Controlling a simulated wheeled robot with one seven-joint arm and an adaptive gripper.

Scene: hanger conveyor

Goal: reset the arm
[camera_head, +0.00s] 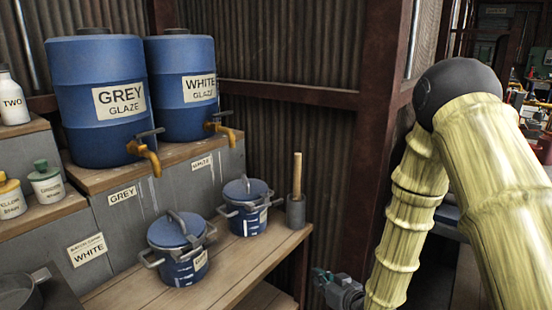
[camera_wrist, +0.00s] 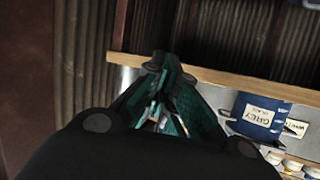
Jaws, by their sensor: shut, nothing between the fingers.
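My arm, pale yellow-green and ringed like bamboo with a dark joint, fills the right side of the head view. My gripper (camera_head: 322,276) hangs low in that view, just right of the wooden shelf's end, with its teal fingers pointing left. In the wrist view my gripper (camera_wrist: 166,66) has its fingertips together, with nothing held between them. It appears apart from the shelf and the pots.
Two lidded blue pots (camera_head: 178,248) (camera_head: 245,207) and a grey holder with a wooden handle (camera_head: 296,203) stand on the wooden shelf (camera_head: 240,274). Blue GREY (camera_head: 100,100) and WHITE (camera_head: 183,88) glaze barrels with taps stand above. A rusty post (camera_head: 375,130) rises beside my arm.

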